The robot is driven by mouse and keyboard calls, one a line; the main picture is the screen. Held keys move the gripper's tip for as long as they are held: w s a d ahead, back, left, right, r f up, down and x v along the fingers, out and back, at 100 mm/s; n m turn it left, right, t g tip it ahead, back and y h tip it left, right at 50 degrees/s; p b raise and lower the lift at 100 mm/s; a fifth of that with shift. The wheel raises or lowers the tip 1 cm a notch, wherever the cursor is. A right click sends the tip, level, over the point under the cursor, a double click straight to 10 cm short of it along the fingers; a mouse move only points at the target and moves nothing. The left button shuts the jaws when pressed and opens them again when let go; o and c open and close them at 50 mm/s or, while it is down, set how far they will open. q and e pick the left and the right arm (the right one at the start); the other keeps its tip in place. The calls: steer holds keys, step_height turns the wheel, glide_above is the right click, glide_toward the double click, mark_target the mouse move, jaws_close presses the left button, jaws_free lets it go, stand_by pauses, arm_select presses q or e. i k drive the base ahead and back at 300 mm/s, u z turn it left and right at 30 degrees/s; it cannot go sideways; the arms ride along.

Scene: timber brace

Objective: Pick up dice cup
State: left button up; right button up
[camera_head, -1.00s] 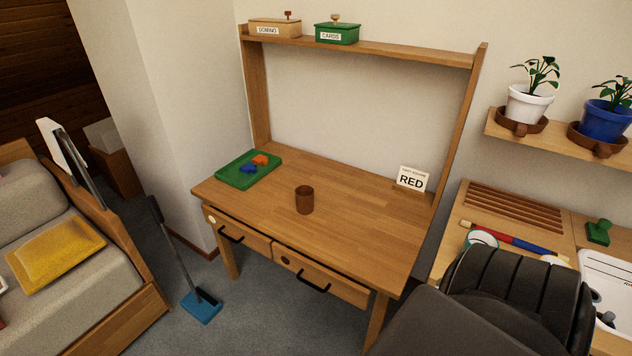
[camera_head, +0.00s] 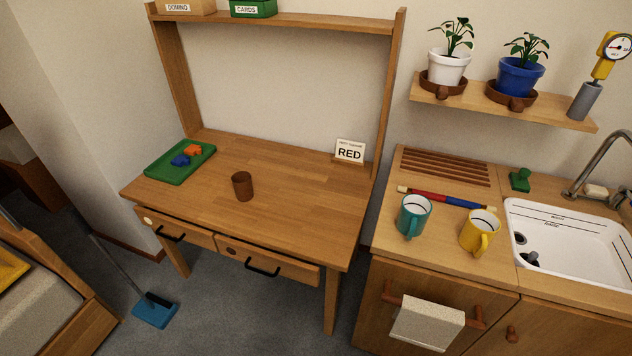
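A green tray (camera_head: 180,162) with blue and orange pieces lies at the desk's left. A RED sign (camera_head: 349,151) stands at the back right. A counter with a teal mug (camera_head: 414,216), a yellow mug (camera_head: 480,231) and a sink (camera_head: 566,238) is to the right. A blue dustpan (camera_head: 156,311) stands on the floor.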

mark_target(241, 180)
steer(key=z, duration=0.2)
steer(key=i, duration=1)
